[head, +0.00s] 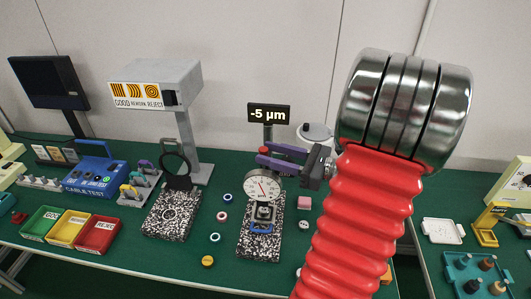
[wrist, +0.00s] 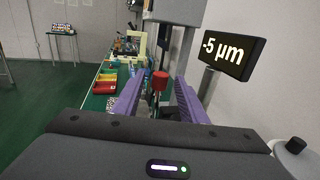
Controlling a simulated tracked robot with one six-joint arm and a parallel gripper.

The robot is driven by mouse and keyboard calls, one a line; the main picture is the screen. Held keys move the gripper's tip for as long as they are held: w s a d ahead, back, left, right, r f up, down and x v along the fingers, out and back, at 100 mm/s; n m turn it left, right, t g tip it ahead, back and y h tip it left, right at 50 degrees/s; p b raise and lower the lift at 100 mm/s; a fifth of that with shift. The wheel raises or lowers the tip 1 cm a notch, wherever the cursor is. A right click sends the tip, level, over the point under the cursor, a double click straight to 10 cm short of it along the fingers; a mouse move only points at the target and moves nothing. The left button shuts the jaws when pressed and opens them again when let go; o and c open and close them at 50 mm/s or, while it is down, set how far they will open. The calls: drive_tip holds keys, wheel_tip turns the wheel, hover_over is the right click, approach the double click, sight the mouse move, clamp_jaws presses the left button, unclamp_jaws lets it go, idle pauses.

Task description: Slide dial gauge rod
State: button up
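The dial gauge (head: 263,187) has a round white face and stands over a speckled stone base (head: 258,243). A red knob (wrist: 159,80) on a thin rod shows in the wrist view. My gripper (head: 262,155) has purple fingers, at the height of the gauge's top in the head view. In the wrist view my gripper (wrist: 158,92) is open, with the red knob between its fingers and a gap on each side. A blue ring-like piece (head: 262,228) lies on the base below the gauge. The fingers hide part of the gauge's upper end.
A display (head: 268,114) reading -5 µm stands behind the gauge; it is close on the right in the wrist view (wrist: 232,50). Another stone stand (head: 170,213), small rings (head: 222,216) and green, yellow and red bins (head: 97,235) are to the left.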

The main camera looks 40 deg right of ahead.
drive_tip(key=v, duration=1.1)
drive_tip(key=shift+s, duration=0.3)
drive_tip(key=w+a+f+n+g+h, duration=0.1)
drive_tip(key=w+a+f+n+g, duration=0.1)
drive_tip(key=a+n+g, duration=0.9)
drive_tip(key=w+a+f+n+g, duration=0.25)
drive_tip(key=a+n, duration=0.45)
drive_tip(key=a, duration=0.9)
drive_tip(key=a+r+n+t+h, duration=0.2)
drive_tip(key=a+r+n+h, duration=0.4)
drive_tip(key=n, duration=0.7)
drive_tip(key=shift+s, duration=0.25)
drive_tip(key=shift+t, duration=0.25)
